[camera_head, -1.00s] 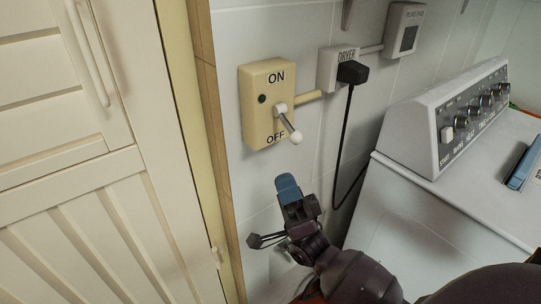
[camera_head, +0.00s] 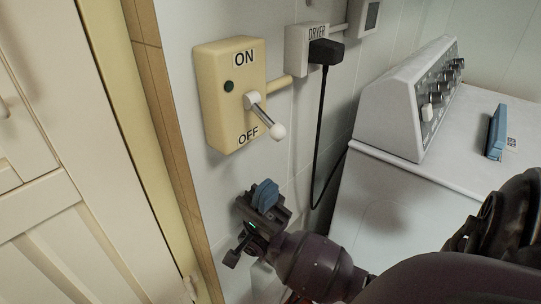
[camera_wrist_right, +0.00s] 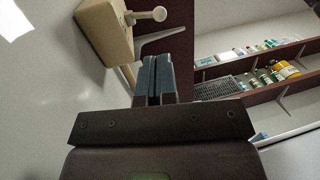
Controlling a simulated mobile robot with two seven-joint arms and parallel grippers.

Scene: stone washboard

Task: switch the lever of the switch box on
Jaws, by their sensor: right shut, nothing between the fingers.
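The yellow switch box (camera_head: 225,110) is on the white tiled wall, with ON at its top and OFF at its bottom. Its lever (camera_head: 265,116) has a white ball end and points outward and down toward OFF. My right gripper (camera_head: 265,194) is shut and empty, below the box and apart from the lever. In the right wrist view, the blue fingers (camera_wrist_right: 155,78) are together, the switch box (camera_wrist_right: 104,30) is ahead at upper left, and the lever (camera_wrist_right: 146,16) sticks out to the right from it. My left gripper is not in view.
A black plug (camera_head: 326,52) sits in the dryer socket (camera_head: 300,62), its cord hanging right of my gripper. A white machine (camera_head: 400,185) stands at right, with a blue object (camera_head: 497,132) on top. A wooden trim (camera_head: 165,110) and cream door (camera_head: 60,180) are at left.

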